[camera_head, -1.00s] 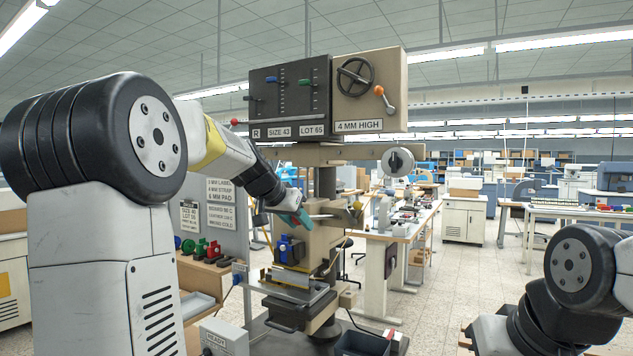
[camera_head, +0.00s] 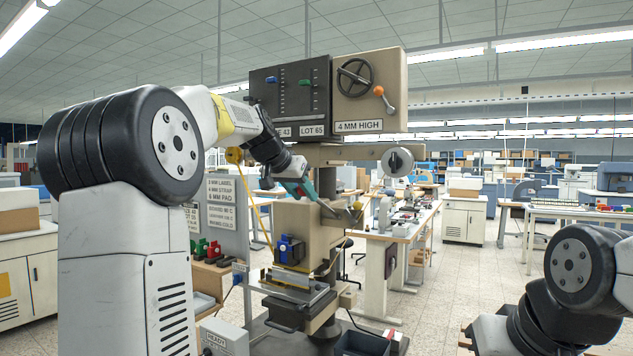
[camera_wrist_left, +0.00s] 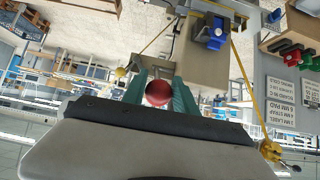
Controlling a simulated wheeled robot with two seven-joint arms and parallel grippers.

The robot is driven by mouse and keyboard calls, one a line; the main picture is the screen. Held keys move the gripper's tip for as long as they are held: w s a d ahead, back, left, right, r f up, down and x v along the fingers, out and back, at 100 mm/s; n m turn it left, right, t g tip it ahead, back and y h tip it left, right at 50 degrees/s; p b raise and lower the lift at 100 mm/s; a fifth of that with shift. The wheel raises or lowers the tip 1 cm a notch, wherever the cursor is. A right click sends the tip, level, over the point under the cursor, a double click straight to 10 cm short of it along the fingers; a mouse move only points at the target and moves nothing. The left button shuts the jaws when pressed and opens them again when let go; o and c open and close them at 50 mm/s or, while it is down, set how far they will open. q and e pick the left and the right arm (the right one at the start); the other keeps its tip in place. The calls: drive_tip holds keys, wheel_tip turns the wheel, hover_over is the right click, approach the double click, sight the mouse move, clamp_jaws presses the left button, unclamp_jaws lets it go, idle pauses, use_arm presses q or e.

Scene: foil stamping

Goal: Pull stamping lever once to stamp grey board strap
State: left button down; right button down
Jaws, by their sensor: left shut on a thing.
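The stamping press (camera_head: 322,240) stands in the middle of the head view. Its metal stamping lever (camera_head: 328,208) slopes up to the left from the pivot on the press's side. My left gripper (camera_head: 305,191) is at the lever's outer end. In the left wrist view, its teal fingers (camera_wrist_left: 158,97) are shut on the lever's red ball knob (camera_wrist_left: 158,93). A blue block (camera_head: 290,250) sits on the press front, above the work bed (camera_head: 296,294). I cannot make out the grey board strap on that bed. My right gripper is out of view.
A control box labelled 4 MM HIGH (camera_head: 372,95) is above the lever. A grey sign panel (camera_head: 222,222) and a shelf with red and green blocks (camera_head: 207,250) stand at left. A dark bin (camera_head: 362,343) is below right.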

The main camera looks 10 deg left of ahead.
use_arm(q)
drive_tip(key=shift+w+d+r, duration=0.1)
drive_tip(key=shift+w+r, duration=0.25)
drive_tip(key=shift+r, duration=0.3)
drive_tip(key=shift+w+d+r, duration=0.1)
drive_tip(key=shift+w+r, duration=0.25)
drive_tip(key=shift+r, duration=0.35)
drive_tip(key=shift+w+d+r, duration=0.1)
drive_tip(key=shift+w+r, duration=0.25)
drive_tip(key=shift+r, duration=0.3)
drive_tip(key=c, duration=0.9)
unclamp_jaws()
drive_tip(key=shift+f, duration=0.1)
drive_tip(key=v, duration=0.7)
drive_tip(key=shift+s, duration=0.25)
drive_tip(key=s+d+f+n+g, duration=0.1)
drive_tip(key=s+d+f, duration=0.1)
drive_tip(key=s+f, duration=0.7)
drive_tip(key=s+d+f+n+g, duration=0.1)
drive_tip(key=s+d+f, duration=0.1)
drive_tip(key=s+f, duration=0.8)
drive_tip(key=s+d+f+n+g+y, duration=0.1)
drive_tip(key=s+d+f, duration=0.1)
drive_tip(key=s+f, duration=0.8)
drive_tip(key=shift+s+f+g, duration=0.1)
drive_tip(key=shift+s+g, duration=0.2)
drive_tip(key=shift+s, duration=1.2)
